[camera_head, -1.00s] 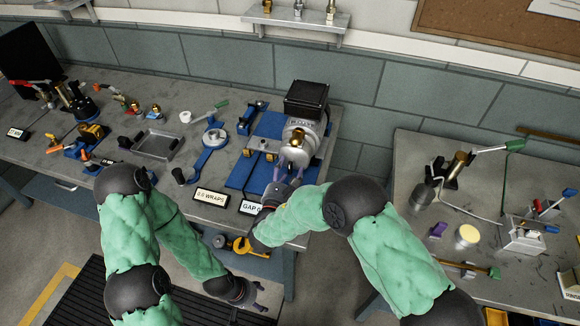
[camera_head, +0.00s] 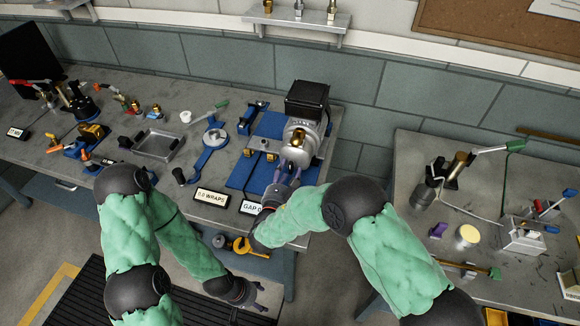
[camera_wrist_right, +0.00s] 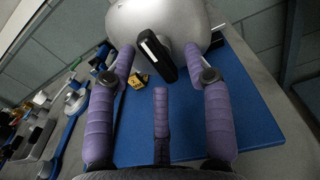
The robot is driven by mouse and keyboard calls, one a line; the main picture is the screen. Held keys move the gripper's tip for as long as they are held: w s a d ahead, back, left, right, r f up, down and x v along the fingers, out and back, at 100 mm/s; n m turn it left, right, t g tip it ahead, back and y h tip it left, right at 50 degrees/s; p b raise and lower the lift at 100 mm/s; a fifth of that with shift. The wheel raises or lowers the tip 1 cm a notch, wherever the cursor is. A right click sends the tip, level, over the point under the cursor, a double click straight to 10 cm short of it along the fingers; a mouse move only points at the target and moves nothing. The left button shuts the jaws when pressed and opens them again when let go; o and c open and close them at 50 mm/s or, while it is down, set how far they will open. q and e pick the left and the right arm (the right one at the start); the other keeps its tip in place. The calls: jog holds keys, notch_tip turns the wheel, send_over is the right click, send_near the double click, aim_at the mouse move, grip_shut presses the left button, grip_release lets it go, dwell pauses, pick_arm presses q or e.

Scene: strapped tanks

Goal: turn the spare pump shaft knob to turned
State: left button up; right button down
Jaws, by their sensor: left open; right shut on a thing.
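The pump (camera_head: 303,140) is a rounded silver body with a black box on top, standing on a blue plate near the bench's right end. In the right wrist view its shaft knob (camera_wrist_right: 156,56) is a black bar with a white mark, slightly tilted. My right gripper (camera_wrist_right: 159,52) has its purple fingers on either side of the knob and is shut on it; the exact contact is hard to see. In the head view my right gripper (camera_head: 284,182) is in front of the pump. My left gripper (camera_head: 262,297) is open and empty, low in front of the bench.
Signs reading "0.0 WRAPS" (camera_head: 211,197) and "GAP" (camera_head: 251,208) stand at the bench's front edge. A grey tray (camera_head: 158,144) and several tools lie left of the pump. A second bench (camera_head: 405,165) stands at the right, across a gap.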

jog(key=shift+w+d+r+m+h, duration=0.2)
jog(key=shift+d+r, duration=0.05)
jog(key=shift+r, duration=0.3)
jog(key=shift+w+d+r+m+h, duration=0.2)
jog(key=shift+r, duration=0.35)
jog(key=shift+m+b, duration=0.5)
jog(key=shift+b, duration=0.35)
jog(key=shift+r+m+b, duration=0.1)
jog(key=shift+m+b, duration=0.7)
jog(key=shift+b, duration=0.1)
jog(key=c, duration=1.2)
grip_release()
jog(key=shift+s+d, duration=0.15)
jog(key=shift+a+f, duration=0.2)
jog(key=shift+f, duration=0.05)
jog(key=shift+s, duration=0.15)
jog(key=shift+s+a, duration=0.15)
jog(key=v, duration=0.7)
jog(key=shift+s+p, duration=0.3)
